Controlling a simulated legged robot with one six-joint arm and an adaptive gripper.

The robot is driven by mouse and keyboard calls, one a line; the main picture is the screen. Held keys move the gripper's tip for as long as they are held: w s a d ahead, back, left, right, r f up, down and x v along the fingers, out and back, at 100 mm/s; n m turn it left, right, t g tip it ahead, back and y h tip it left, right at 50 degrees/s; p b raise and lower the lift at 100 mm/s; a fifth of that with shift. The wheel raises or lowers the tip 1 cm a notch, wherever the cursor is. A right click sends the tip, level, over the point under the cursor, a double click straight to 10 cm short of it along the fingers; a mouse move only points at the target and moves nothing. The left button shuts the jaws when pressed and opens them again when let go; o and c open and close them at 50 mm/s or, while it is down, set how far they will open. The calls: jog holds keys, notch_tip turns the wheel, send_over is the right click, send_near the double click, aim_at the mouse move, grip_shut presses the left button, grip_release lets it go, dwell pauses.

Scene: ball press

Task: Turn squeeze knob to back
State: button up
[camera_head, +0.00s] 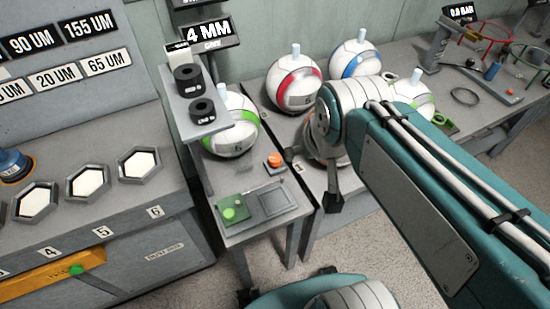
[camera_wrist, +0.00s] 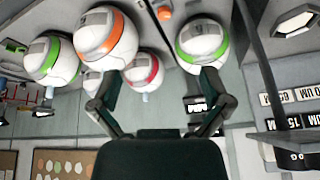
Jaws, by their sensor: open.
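Two black knobs, an upper one (camera_head: 187,79) and a lower one (camera_head: 202,111), stand on the narrow grey raised shelf (camera_head: 208,128) of the press in the head view. Each has a small label too small to read, so I cannot tell which is the squeeze knob. A ball with a green band (camera_head: 232,140) sits beside the shelf. My gripper (camera_head: 335,200) hangs to the right of the press, mostly hidden by my arm, apart from the knobs. In the wrist view my gripper (camera_wrist: 160,75) is open and empty, its fingers spread below the balls in the picture.
An orange button (camera_head: 274,160) and a green pad (camera_head: 232,209) are on the low bench. Balls with red (camera_head: 294,89) and blue (camera_head: 355,60) bands stand behind. A "4 MM" sign (camera_head: 207,32) rises above the shelf. A grey cabinet (camera_head: 165,250) borders the left.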

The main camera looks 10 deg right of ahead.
jog(key=w+f+m+g, duration=0.1)
jog(key=w+f+m, duration=0.15)
jog(key=w, duration=0.55)
jog(key=m+g, duration=0.4)
jog(key=m, duration=0.5)
send_over(275, 158)
notch_tip(275, 158, down, 20)
jog(key=shift+f, duration=0.35)
notch_tip(275, 158, down, 10)
jog(key=shift+f, duration=0.2)
jog(key=c, duration=1.2)
